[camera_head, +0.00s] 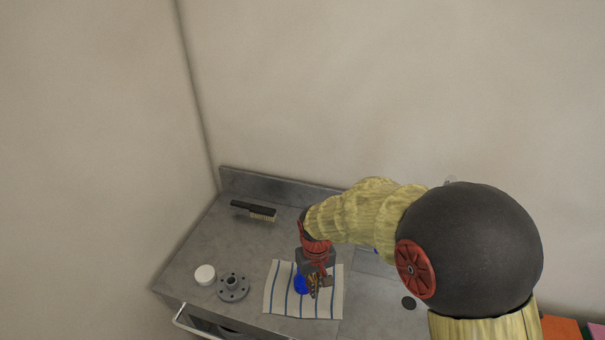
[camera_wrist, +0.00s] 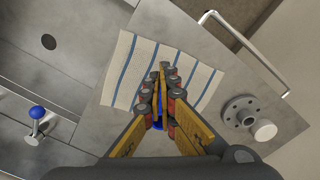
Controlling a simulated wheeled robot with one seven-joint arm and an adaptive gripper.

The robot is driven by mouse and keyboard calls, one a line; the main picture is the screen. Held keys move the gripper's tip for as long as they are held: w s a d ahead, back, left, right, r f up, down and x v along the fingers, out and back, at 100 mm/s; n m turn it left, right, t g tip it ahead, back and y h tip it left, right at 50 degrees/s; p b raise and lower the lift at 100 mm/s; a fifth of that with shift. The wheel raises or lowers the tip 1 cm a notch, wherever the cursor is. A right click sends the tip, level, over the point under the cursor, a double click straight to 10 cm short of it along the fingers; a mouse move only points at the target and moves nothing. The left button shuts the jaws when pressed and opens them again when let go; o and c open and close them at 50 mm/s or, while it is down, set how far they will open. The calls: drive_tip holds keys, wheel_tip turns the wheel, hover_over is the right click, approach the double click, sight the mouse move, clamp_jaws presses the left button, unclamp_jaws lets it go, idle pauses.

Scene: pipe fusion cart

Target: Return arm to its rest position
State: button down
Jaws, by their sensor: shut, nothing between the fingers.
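My gripper (camera_head: 318,291) hangs from my arm above a white cloth with blue stripes (camera_head: 332,305). In the wrist view my gripper (camera_wrist: 164,74) has its fingers closed together with nothing between the tips, over the striped cloth (camera_wrist: 125,72). A blue object (camera_head: 301,284) shows beside the fingers in the head view. Blue also shows behind the fingers in the wrist view, mostly hidden, so its shape and whether it touches my gripper cannot be told. My arm is bent forward over the worktop.
The grey metal worktop (camera_head: 205,246) holds a black-handled brush (camera_head: 254,210), a grey flange (camera_head: 233,287) and a white round cap (camera_head: 205,274). A blue-knobbed lever (camera_wrist: 38,113) stands left in the wrist view. A rail handle (camera_wrist: 245,50) sticks out past the edge. A low backsplash runs behind.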

drive_tip(key=shift+s, duration=0.1)
drive_tip(key=s+d+r+m+t+b, duration=0.1)
drive_tip(key=s+d+r+t+b, duration=0.1)
drive_tip(key=s+d+r, duration=0.4)
drive_tip(key=s+d+r+m+t+b, duration=0.2)
drive_tip(key=s+d+r, duration=0.4)
drive_tip(key=s+r, duration=0.5)
wheel_tip(320, 180, up, 3)
drive_tip(key=shift+s+d+f+t+b, duration=0.15)
drive_tip(key=shift+s+d+t+b, duration=0.25)
drive_tip(key=shift+t+b, duration=0.5)
